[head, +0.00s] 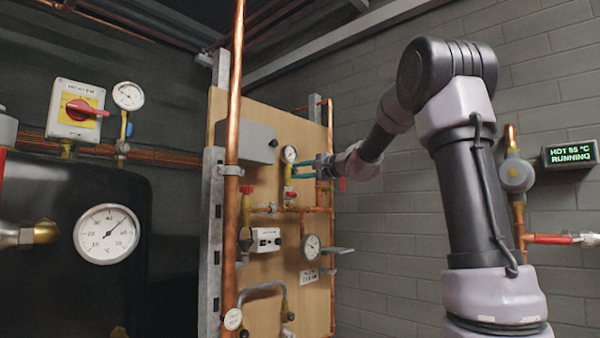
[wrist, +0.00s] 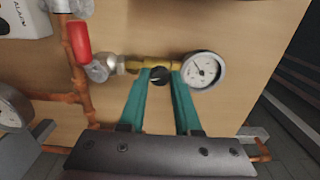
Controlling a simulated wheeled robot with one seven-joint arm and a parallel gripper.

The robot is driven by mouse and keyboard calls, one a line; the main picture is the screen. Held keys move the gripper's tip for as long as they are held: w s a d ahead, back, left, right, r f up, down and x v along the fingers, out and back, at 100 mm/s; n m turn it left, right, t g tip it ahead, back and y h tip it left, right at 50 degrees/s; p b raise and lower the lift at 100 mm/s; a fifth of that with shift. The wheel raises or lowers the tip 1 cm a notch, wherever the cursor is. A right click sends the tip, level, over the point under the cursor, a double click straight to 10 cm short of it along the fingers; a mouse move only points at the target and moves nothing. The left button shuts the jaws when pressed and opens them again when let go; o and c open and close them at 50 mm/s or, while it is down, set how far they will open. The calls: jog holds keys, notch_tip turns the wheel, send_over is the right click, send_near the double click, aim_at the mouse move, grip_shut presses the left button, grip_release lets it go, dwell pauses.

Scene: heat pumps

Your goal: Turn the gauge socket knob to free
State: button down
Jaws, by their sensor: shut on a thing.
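The gauge socket knob (wrist: 160,74) is a small black knob on a brass fitting (wrist: 134,67), beside a round white-faced gauge (wrist: 203,70) in the wrist view. My gripper (wrist: 163,72) has teal fingers, one on each side of the knob, shut on it. The fingertips partly hide the knob, and I cannot read its setting. In the head view, my gripper (head: 294,168) reaches from the right to just below the same gauge (head: 289,154). The knob is too small to make out there.
A red-handled valve (wrist: 80,42) and copper pipes (wrist: 80,68) lie left of the fitting. A grey box (head: 254,141) is mounted left of the gauge on the wooden board (head: 262,112). A tall copper pipe (head: 234,110) runs in front of the board.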

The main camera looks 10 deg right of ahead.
jog(key=n, duration=0.6)
jog(key=shift+f+n, duration=0.15)
jog(key=shift+n, duration=0.15)
jog(key=n, duration=0.5)
jog(key=shift+f+n, duration=0.1)
jog(key=shift+n, duration=0.3)
jog(key=c, duration=0.6)
grip_release()
jog(key=shift+d, duration=0.1)
jog(key=v, duration=1)
jog(key=shift+s+d, duration=0.15)
jog(key=shift+s, duration=0.2)
